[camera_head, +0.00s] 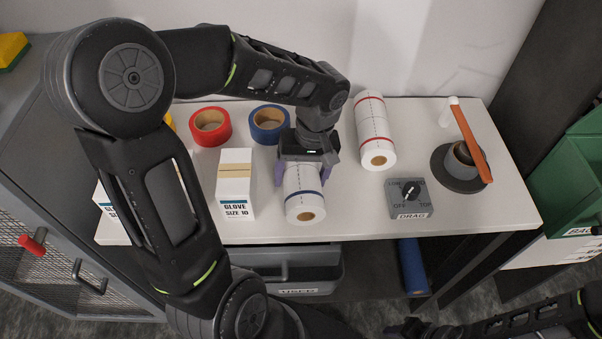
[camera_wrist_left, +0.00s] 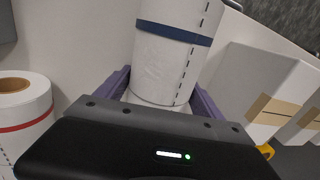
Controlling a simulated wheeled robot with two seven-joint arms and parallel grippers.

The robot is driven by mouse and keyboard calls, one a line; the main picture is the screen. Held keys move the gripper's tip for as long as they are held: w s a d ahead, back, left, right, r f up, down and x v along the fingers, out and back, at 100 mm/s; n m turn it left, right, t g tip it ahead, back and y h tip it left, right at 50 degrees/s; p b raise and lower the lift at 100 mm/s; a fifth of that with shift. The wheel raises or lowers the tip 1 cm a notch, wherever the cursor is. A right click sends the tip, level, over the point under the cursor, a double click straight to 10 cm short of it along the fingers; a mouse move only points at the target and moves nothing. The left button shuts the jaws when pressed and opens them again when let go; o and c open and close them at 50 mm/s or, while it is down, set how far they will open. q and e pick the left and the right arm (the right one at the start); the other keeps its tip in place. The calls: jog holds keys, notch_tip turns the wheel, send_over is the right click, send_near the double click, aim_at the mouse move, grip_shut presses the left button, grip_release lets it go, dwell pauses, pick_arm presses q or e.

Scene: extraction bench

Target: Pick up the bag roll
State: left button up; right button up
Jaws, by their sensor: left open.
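Two white bag rolls lie on the bench. One, with a blue stripe (camera_head: 304,195), is under my left gripper, and it also shows in the left wrist view (camera_wrist_left: 168,60). The other, with red stripes (camera_head: 373,130), lies to its right and also shows in the left wrist view (camera_wrist_left: 22,115). My left gripper (camera_head: 306,175) is open, its purple fingers on either side of the blue-striped roll. I cannot tell whether the fingers touch it. Part of the roll is hidden by the gripper. A dark arm shows at the lower right of the head view, but its gripper cannot be made out.
Glove boxes (camera_head: 235,185) stand left of the roll. Red tape (camera_head: 210,127) and blue tape (camera_head: 268,123) lie behind. A drag control box (camera_head: 409,199) and a dark round stand with an orange arm (camera_head: 458,168) are at right. A green bin (camera_head: 573,185) stands beyond the bench.

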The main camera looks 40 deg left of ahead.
dwell(0.3)
pick_arm(q)
jog(key=c, duration=1.4)
